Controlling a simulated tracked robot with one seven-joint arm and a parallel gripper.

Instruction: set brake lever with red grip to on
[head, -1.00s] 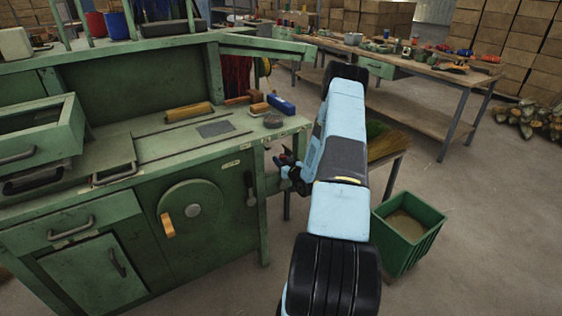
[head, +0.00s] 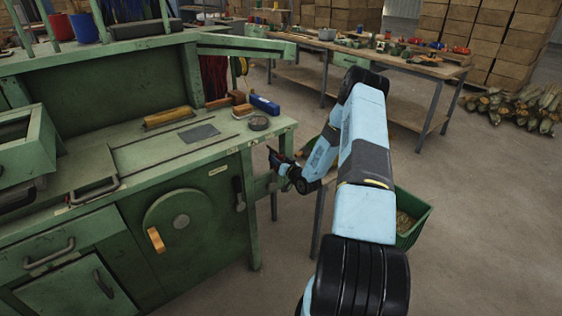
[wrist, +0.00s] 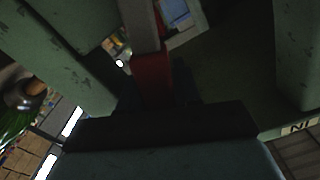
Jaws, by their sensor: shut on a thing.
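The brake lever shows in the wrist view as a pale grey bar with a red grip (wrist: 151,80) at its end, in the centre. My gripper (wrist: 160,95) is shut around the red grip; its dark fingers are hard to make out in shadow. In the head view my gripper (head: 273,157) is small and dark, at the right end of the green workbench (head: 215,172), just below the top's corner. The lever cannot be made out there, so its setting is unclear.
The bench front has a round cover with an orange handle (head: 156,239) and a dark lever (head: 239,194). A green bin (head: 412,215) stands right of my arm. A long table (head: 400,62) is behind. Open floor lies to the right.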

